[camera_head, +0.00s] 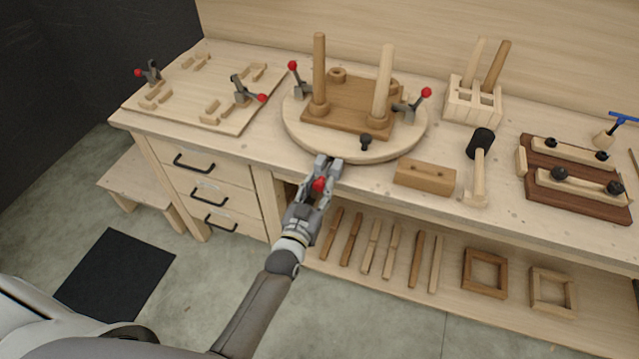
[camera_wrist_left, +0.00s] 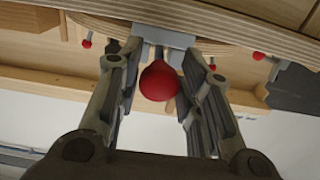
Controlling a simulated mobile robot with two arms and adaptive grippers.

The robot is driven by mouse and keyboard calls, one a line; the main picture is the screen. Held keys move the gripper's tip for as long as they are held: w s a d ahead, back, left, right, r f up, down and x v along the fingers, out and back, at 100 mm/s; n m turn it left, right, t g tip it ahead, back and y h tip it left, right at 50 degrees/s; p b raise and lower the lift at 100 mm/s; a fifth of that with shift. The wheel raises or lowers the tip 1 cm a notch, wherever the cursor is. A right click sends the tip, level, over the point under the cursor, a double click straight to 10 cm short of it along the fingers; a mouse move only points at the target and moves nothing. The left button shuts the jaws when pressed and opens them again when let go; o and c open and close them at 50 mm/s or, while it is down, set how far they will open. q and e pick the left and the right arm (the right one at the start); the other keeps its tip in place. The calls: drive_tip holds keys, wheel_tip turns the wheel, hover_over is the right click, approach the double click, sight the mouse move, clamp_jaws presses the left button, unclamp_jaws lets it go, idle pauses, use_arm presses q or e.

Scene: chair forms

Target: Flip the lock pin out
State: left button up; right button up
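The lock pin shows as a red ball knob (camera_head: 319,184) at the front edge of the bench, below the round wooden turntable (camera_head: 300,133). In the left wrist view, the red knob (camera_wrist_left: 158,81) hangs below a grey metal bracket (camera_wrist_left: 176,39) at the turntable's edge. My left gripper (camera_head: 322,173) reaches up to it from the front. Its two fingers stand apart, one on each side of the knob, and I see no clear grip on it. The knob hides most of the pin's stem. My right gripper is in neither view.
On the turntable, a brown board (camera_head: 346,107) carries two upright legs, with red-knobbed clamps (camera_head: 409,108) beside it. A wooden block (camera_head: 425,177) and a mallet (camera_head: 479,160) lie to the right. A shelf (camera_head: 395,279) with several sticks sits below the bench top.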

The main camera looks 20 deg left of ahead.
use_arm(q)
drive_tip(key=shift+o, duration=1.2)
drive_tip(key=shift+s+r, duration=0.1)
drive_tip(key=shift+r, duration=0.1)
drive_tip(key=s, duration=1.2)
drive_tip(key=shift+a, duration=0.2)
drive_tip(key=shift+f, duration=0.1)
drive_tip(key=s+f+m+g, duration=0.1)
drive_tip(key=s+f+g, duration=0.3)
drive_tip(key=f, duration=0.6)
drive_tip(key=s+d+f+g+h+b, duration=0.15)
drive_tip(key=s+f, duration=0.35)
drive_tip(key=f, duration=0.6)
drive_tip(key=s+a+f+m+g+y, duration=0.1)
drive_tip(key=s+f+g, duration=0.35)
drive_tip(key=f, duration=0.55)
drive_tip(key=s+a+f+g, duration=0.2)
drive_tip(key=s+f, duration=0.2)
drive_tip(key=s, duration=0.4)
drive_tip(key=s+a+f+g, duration=0.2)
drive_tip(key=s+f, duration=0.3)
drive_tip(key=s, duration=0.2)
drive_tip(key=s+a+f+g+y, duration=0.1)
drive_tip(key=s+a+f+g, duration=0.1)
drive_tip(key=s+f, duration=0.3)
drive_tip(key=s+g, duration=0.1)
drive_tip(key=s, duration=0.2)
drive_tip(key=shift+s+a+f, duration=0.15)
drive_tip(key=shift+s+a, duration=0.15)
